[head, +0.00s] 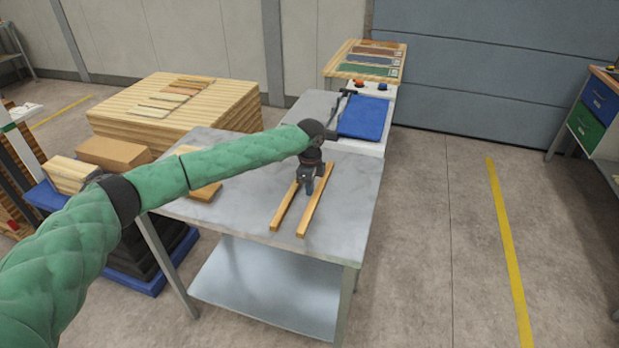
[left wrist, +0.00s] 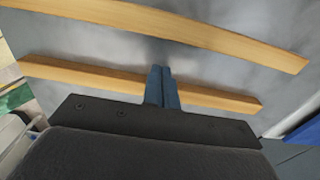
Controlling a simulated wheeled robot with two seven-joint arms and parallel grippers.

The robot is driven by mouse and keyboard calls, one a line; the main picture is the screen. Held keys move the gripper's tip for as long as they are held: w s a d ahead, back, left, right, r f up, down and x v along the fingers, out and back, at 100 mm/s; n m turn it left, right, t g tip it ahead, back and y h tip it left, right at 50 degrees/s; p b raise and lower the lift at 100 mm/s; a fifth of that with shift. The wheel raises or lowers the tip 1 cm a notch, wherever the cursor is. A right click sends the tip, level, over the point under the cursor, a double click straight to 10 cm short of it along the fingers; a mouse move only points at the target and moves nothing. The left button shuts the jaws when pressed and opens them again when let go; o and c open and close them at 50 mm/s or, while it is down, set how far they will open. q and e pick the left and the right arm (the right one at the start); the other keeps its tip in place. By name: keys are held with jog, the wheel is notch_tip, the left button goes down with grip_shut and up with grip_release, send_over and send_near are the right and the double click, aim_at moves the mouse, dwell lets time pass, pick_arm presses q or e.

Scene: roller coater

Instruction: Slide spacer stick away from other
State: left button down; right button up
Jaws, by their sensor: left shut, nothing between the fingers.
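Two pale wooden spacer sticks lie side by side on the grey metal table, a left stick (head: 284,209) and a right stick (head: 316,203), with a narrow gap between them. In the left wrist view they show as a farther stick (left wrist: 220,39) and a nearer stick (left wrist: 90,78). In the left wrist view the fingertips (left wrist: 161,70) show in the gap, and the fingers cover part of the nearer stick. I cannot tell whether they touch either stick. My right gripper is not in view.
The grey table (head: 345,220) is bare right of the sticks. A wooden board (head: 207,191) lies on its left part, partly behind my arm. A white machine with a blue panel (head: 363,116) adjoins the back. A stack of boards (head: 150,100) stands behind left.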

aim_at(329, 200)
pick_arm(q)
jog(key=shift+f, duration=0.2)
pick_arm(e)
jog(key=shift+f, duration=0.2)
